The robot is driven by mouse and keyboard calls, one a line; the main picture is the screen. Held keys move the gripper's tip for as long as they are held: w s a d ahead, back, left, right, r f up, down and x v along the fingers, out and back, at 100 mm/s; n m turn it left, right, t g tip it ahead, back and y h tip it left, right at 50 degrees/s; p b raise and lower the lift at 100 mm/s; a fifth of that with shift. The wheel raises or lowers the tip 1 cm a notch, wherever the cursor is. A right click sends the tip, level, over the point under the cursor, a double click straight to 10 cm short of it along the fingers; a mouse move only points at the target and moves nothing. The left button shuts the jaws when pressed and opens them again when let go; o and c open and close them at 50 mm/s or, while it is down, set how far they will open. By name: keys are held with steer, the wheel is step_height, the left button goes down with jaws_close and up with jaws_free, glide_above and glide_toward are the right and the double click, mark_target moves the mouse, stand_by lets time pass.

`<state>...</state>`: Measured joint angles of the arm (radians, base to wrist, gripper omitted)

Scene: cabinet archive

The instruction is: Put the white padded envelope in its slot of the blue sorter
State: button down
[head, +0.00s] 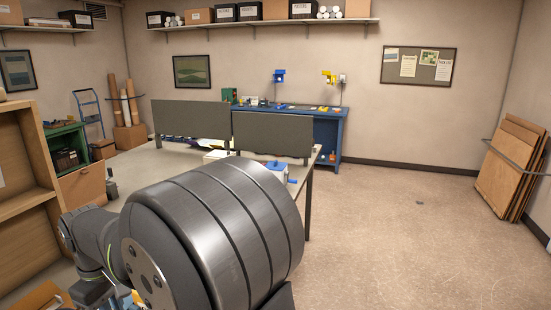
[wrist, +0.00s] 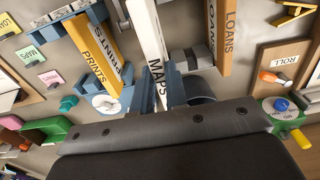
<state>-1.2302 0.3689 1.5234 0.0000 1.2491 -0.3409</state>
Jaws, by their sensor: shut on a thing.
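In the wrist view a long white piece with a spine marked MAPS (wrist: 148,42) runs down to my gripper (wrist: 162,98); I take it as the white padded envelope. My gripper is shut on it, though the dark gripper body hides the lower end. Blue-grey upright parts (wrist: 72,32), likely the blue sorter, show around it and around a yellow piece marked PRINTS (wrist: 98,50) to its left. A brown piece marked LOANS (wrist: 228,35) stands to its right. In the head view my arm hides the gripper and the envelope.
Yellow, green and pink label cards (wrist: 30,55) lie at the left in the wrist view. A board marked ROLL (wrist: 284,57) and a green fixture (wrist: 278,108) are at the right.

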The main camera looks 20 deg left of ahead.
steer(key=shift+r, duration=0.3)
steer(key=w+a+r, duration=0.3)
steer(key=w+r, duration=0.2)
steer(key=w, duration=0.4)
steer(key=w+d+f, duration=0.1)
steer(key=w+d, duration=0.2)
steer(key=w, duration=0.4)
steer(key=shift+f, duration=0.3)
steer(key=shift+f, duration=0.1)
steer(key=shift+f, duration=1.8)
